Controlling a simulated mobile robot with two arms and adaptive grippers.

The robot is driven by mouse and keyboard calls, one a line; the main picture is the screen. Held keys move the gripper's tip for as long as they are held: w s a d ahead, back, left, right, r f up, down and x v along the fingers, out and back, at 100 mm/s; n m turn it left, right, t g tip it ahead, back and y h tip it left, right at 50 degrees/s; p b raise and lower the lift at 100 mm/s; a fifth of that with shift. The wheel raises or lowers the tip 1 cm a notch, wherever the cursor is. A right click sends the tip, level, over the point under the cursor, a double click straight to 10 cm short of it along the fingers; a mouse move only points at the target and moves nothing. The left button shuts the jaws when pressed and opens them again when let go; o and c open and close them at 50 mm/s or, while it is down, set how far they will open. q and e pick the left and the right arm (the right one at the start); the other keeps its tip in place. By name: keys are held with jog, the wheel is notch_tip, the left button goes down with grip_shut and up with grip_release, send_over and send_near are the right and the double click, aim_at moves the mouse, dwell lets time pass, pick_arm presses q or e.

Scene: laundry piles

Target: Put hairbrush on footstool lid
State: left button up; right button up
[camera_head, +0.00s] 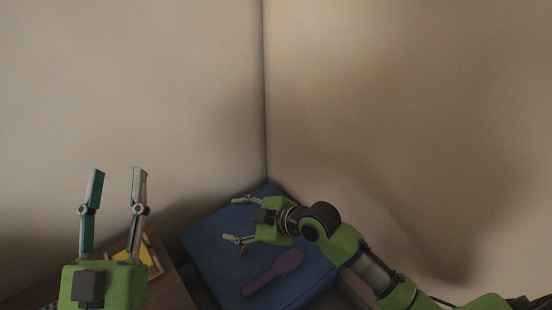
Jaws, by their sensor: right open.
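A purple hairbrush (273,273) lies on the blue footstool lid (210,250), near its front right part, with its wide head toward the upper right. My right gripper (236,219) is over the lid, above and to the left of the hairbrush. Its fingers are spread, point left and hold nothing. My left gripper (117,172) stands at the left with its fingers up, apart and empty. It is away from the footstool.
A brown wooden surface (172,290) lies left of the footstool, with a yellow item (150,262) on it partly behind my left gripper. Two bare walls meet in a corner behind the footstool.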

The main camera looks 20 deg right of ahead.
jog(key=s+d+r+m+t, duration=0.2)
jog(key=s+r+m+t, duration=0.1)
jog(key=r, duration=0.6)
jog(key=s+d+r+m+t+h, duration=0.1)
jog(key=s+d+r+m+t, duration=0.1)
jog(key=r+t, duration=0.4)
jog(key=s+d+r+m+t, duration=0.3)
jog(key=s+r+m+t, duration=0.1)
jog(key=r, duration=0.9)
jog(key=m+t, duration=0.1)
jog(key=m, duration=0.1)
jog(key=shift+s+r+m+t+h, duration=0.3)
jog(key=shift+s, duration=0.1)
